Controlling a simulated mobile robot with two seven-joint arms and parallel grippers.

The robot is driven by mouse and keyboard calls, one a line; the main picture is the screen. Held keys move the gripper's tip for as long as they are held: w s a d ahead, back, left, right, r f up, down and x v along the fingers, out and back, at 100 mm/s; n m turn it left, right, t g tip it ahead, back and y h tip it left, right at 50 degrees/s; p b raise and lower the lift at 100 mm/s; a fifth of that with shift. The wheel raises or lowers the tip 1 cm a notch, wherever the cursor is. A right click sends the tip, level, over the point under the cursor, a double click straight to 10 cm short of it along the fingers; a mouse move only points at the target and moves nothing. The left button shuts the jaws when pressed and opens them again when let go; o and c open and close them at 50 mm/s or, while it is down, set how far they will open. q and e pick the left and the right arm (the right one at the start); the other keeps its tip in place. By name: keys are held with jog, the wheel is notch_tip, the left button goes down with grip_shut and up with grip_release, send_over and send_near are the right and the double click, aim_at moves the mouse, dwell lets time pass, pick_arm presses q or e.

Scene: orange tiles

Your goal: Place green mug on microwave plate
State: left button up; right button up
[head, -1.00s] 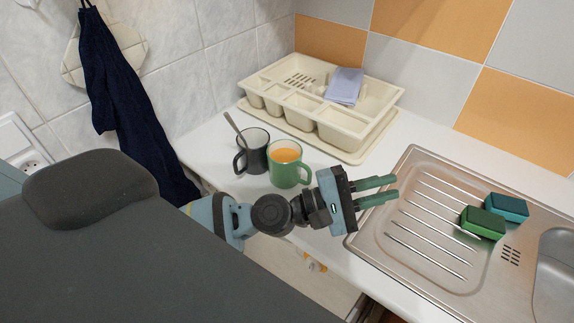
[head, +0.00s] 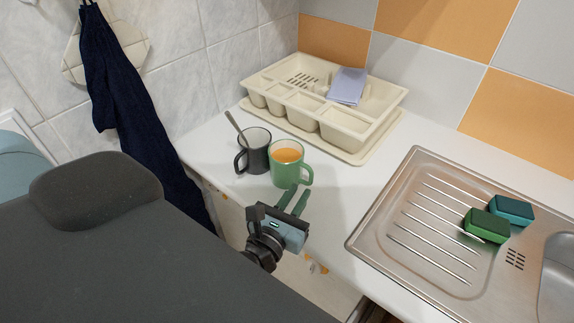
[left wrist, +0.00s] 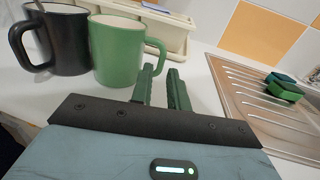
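The green mug (head: 284,172), filled with something orange, stands upright on the white counter, its handle to the right. In the left wrist view the green mug (left wrist: 116,52) is just left of my fingers. My left gripper (head: 299,190) is open and empty at the near right side of the mug, fingers pointing toward its handle. In the left wrist view my left gripper (left wrist: 161,70) has a narrow gap between its green fingers; I cannot tell if they touch the handle. My right gripper and the microwave plate are not in view.
A dark mug (head: 253,152) with a spoon stands close against the green mug's left. A cream cutlery tray (head: 345,130) lies behind. A metal sink (head: 420,215) with two sponges (head: 487,226) is to the right. Counter (head: 345,190) between mug and sink is clear.

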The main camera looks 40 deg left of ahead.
aim_at(310, 179)
pick_arm(q)
jog(key=shift+w+a, duration=0.1)
jog(key=shift+w, duration=0.85)
jog(key=shift+w+r+p, duration=0.15)
jog(key=shift+w+p, duration=0.15)
jog(key=shift+w, duration=0.1)
jog(key=w, duration=0.3)
jog(key=shift+w+a+p, duration=0.1)
jog(key=shift+w+p, duration=0.05)
jog(key=shift+p, duration=0.2)
jog(key=shift+w, duration=0.4)
jog(key=shift+w+f, duration=0.1)
jog(key=shift+f, duration=0.15)
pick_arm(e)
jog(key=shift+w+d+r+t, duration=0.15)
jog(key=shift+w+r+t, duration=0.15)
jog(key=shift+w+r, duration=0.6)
pick_arm(q)
jog(key=shift+c, duration=0.5)
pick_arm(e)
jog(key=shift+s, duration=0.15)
pick_arm(q)
grip_shut()
